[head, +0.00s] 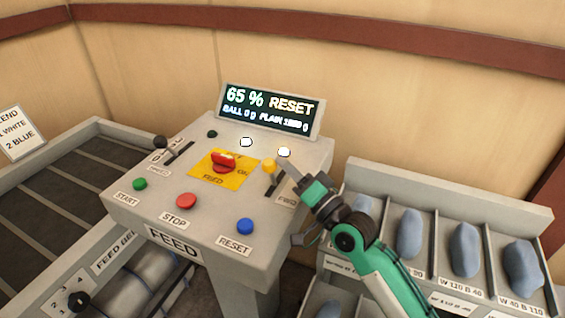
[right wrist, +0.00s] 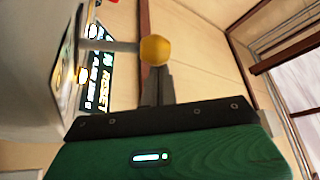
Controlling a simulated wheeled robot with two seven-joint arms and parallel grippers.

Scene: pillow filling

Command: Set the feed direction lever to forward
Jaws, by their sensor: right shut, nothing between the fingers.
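The lever with a yellow knob (head: 268,165) stands on the right side of the console's sloping top. Its dark slot runs down toward a small label (head: 286,199) that is too small to read surely. The knob sits near the slot's upper end. My right gripper (head: 284,164) is shut and empty, with its fingertips close to the right of the knob. In the right wrist view the yellow knob (right wrist: 155,50) is at the tips of the closed fingers (right wrist: 158,72); I cannot tell whether they touch. My left gripper is out of view.
A black-knobbed lever (head: 160,142) stands at the console's left. A red switch (head: 223,161) on a yellow plate and START, STOP and RESET buttons (head: 245,226) are nearby. A display (head: 268,110) rises behind. A bin rack (head: 440,190) with blue-grey bags stands right.

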